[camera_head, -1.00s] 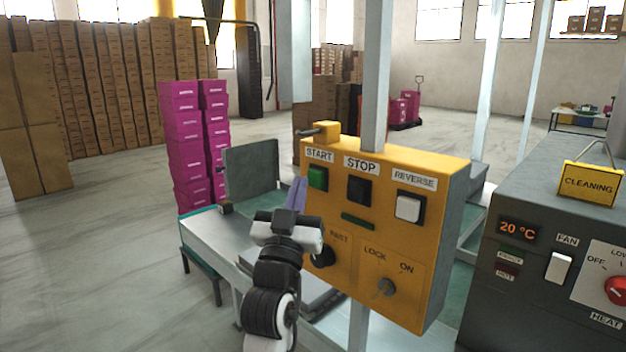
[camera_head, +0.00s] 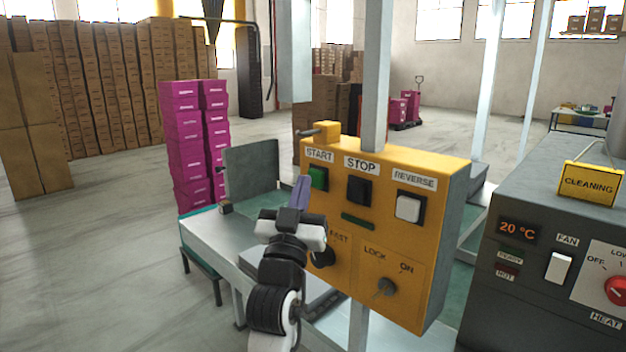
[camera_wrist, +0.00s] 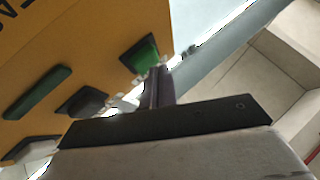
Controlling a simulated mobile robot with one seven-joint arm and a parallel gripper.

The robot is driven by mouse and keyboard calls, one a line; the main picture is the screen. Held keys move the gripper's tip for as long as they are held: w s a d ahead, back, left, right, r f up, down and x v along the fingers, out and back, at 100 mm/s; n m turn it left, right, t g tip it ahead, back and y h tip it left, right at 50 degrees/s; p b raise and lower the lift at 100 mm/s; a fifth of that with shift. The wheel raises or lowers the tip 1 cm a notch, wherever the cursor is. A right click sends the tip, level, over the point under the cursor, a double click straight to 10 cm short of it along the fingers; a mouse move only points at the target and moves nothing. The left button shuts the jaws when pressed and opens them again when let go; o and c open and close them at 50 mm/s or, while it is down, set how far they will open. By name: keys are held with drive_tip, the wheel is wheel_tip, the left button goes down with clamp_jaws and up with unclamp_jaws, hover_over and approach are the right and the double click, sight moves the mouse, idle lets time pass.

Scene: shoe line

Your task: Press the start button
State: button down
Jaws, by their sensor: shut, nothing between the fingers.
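The green start button (camera_head: 318,178) sits under the START label at the upper left of the yellow control box (camera_head: 440,230). It also shows in the wrist view (camera_wrist: 141,53). My gripper (camera_head: 301,190) is shut and empty, its purplish fingers pointing up just left of and below the green button in the head view. In the wrist view the fingertips (camera_wrist: 158,80) reach close to the button's lower edge. I cannot tell whether they touch it. The black stop button (camera_head: 359,190) and the white reverse button (camera_head: 408,207) lie to the right.
Below the buttons are a dark knob (camera_head: 322,256) and a key switch (camera_head: 385,287). A yellow block (camera_head: 322,131) tops the box. The heater cabinet (camera_head: 535,215) stands right. The conveyor table (camera_head: 215,240) lies left and behind my arm.

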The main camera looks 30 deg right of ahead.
drive_tip(key=shift+w+d, duration=0.2)
drive_tip(key=shift+d, duration=0.35)
idle(0.6)
idle(0.4)
drive_tip(key=shift+s+a, duration=0.35)
drive_tip(key=shift+a, duration=0.55)
drive_tip(key=a, duration=0.1)
drive_tip(key=s+a+b, duration=0.1)
drive_tip(key=a, duration=0.2)
drive_tip(key=shift+s+a+b, duration=0.35)
drive_tip(key=shift+a, duration=0.05)
idle(0.3)
